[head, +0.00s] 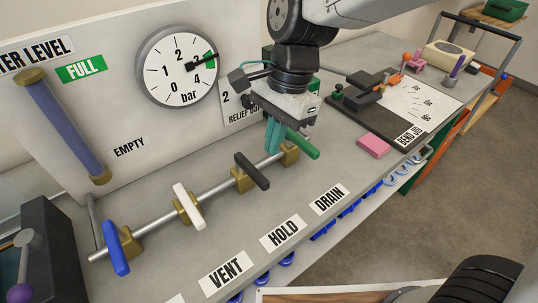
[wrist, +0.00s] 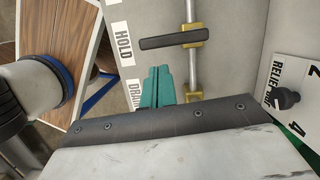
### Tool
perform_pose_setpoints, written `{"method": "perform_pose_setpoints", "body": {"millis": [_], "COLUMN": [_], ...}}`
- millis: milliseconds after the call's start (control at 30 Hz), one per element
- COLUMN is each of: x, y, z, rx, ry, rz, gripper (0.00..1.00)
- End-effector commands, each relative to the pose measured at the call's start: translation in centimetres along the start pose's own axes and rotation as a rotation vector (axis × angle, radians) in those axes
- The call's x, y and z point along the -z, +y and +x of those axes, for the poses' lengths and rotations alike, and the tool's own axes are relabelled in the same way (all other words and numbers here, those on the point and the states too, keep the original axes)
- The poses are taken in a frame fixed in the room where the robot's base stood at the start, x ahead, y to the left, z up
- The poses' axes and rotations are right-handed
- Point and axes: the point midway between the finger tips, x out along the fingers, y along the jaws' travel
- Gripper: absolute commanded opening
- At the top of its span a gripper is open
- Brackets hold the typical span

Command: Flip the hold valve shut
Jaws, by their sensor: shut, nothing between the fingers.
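The hold valve has a black lever (head: 252,171) on a brass body (head: 243,180), on the grey pipe behind the HOLD label (head: 282,233). In the wrist view the black lever (wrist: 174,39) lies crosswise to the pipe, beside the HOLD label (wrist: 123,44). My gripper (head: 272,146) has its teal fingers together and empty, pointing down between the black lever and the green lever (head: 303,144). In the wrist view my gripper (wrist: 157,72) is just below the black lever, with a small gap showing. The fingers hide the green lever there.
A white lever (head: 189,207) and a blue lever (head: 116,248) stand farther left on the pipe, both crosswise. The gauge (head: 178,65) points near 3, at its green band. The relief knob (wrist: 285,97) is at right in the wrist view. A pink block (head: 373,145) lies right.

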Motion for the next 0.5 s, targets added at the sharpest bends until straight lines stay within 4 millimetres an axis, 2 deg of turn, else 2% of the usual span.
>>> {"method": "perform_pose_setpoints", "body": {"millis": [100,200,333,500], "x": [0.0,0.0,-0.1,-0.2], "y": [0.1,0.1,0.2,0.2], "z": [-2.3,-3.5,-4.3,-4.4], "rx": [0.003,0.002,0.0,-0.001], "ry": [0.0,0.0,-0.001,-0.001], "rz": [0.003,0.003,0.002,0.001], "gripper": [0.0,0.0,0.0,0.0]}}
